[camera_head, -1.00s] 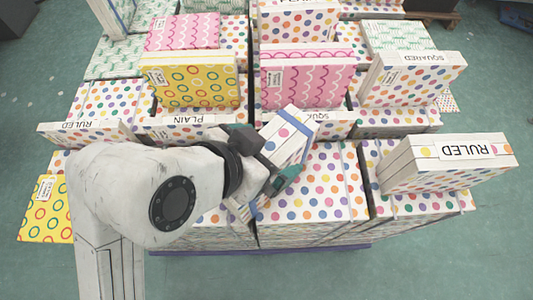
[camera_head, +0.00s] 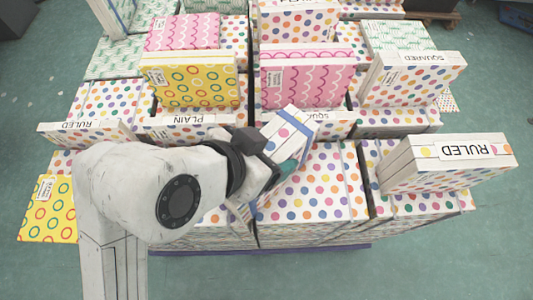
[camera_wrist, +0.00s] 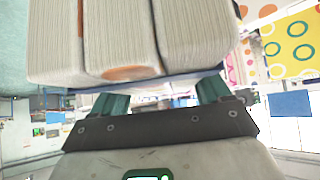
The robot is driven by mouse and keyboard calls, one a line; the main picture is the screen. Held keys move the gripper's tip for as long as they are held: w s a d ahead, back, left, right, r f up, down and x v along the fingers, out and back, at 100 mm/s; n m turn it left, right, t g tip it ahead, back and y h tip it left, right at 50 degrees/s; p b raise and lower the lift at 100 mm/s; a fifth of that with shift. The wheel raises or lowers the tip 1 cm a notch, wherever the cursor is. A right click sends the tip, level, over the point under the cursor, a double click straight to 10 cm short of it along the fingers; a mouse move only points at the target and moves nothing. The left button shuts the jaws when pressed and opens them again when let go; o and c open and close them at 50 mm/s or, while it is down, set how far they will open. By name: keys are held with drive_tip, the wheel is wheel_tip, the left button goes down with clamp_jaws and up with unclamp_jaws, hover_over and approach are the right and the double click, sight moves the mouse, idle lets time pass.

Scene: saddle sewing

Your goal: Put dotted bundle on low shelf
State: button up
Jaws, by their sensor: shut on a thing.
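My gripper (camera_head: 278,168) is shut on a dotted bundle (camera_head: 290,133) with a blue band, held tilted above the front stacks. In the wrist view the dotted bundle (camera_wrist: 135,40) fills the top, its pale page edges facing the camera, between the green fingers of my gripper (camera_wrist: 160,100). In the head view my arm and gripper hide part of the stacks at the left front. I cannot tell which surface is the low shelf.
Dotted stacks (camera_head: 310,190) lie below the held bundle. A dotted RULED bundle (camera_head: 445,165) stands at the right. Yellow ringed (camera_head: 195,85) and pink wavy (camera_head: 305,82) bundles stand behind. A yellow ringed pad (camera_head: 48,210) lies at the left. Green floor is free at the right.

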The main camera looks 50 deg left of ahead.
clamp_jaws()
drive_tip(key=shift+r, duration=0.1)
